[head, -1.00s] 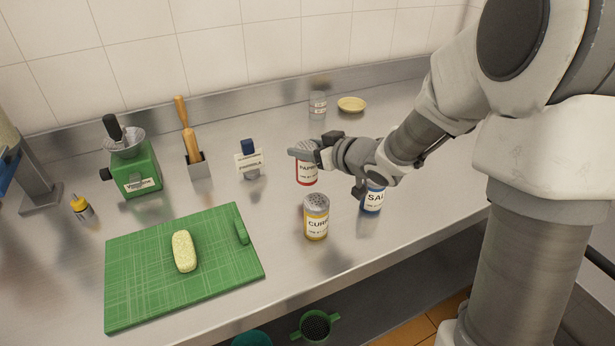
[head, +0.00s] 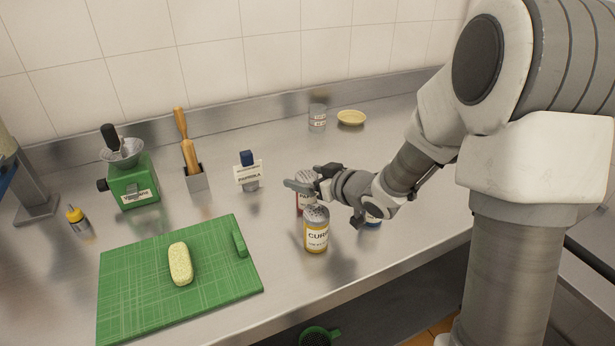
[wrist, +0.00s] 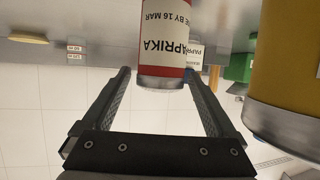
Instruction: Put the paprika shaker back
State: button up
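The paprika shaker (head: 301,203), with a red and white label, stands on the steel counter, partly hidden behind the yellow curry shaker (head: 316,233). My gripper (head: 300,186) is at the paprika shaker and covers part of it. In the upside-down wrist view the paprika shaker (wrist: 164,40) lies between the lines of my two open fingers (wrist: 157,72), closer to the right one. I cannot tell whether a finger touches it. A small stand with a paprika sign (head: 248,173) and a blue top is left of the shaker; the sign is partly hidden in the wrist view.
The blue-labelled salt shaker (head: 373,221) is beside and partly under my gripper. The curry shaker (wrist: 290,70) is close on the right in the wrist view. A green cutting board (head: 140,290) lies front left. A glass (head: 317,118) and yellow dish (head: 351,118) stand behind.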

jog(key=shift+r, duration=0.2)
jog(key=shift+s+d+r, duration=0.15)
jog(key=shift+s+d, duration=0.1)
jog(key=s+d+r+m+h+p, duration=0.3)
jog(key=s+d+r+m+h, duration=0.2)
jog(key=s+d+r+h, duration=0.7)
jog(key=s+a+m+g+y, duration=0.1)
jog(key=s+g+y, duration=0.3)
jog(key=s, duration=1.3)
jog(key=shift+s+a+r+m+g, duration=0.3)
jog(key=shift+r+m+g, duration=0.1)
jog(key=shift+m+g, duration=0.25)
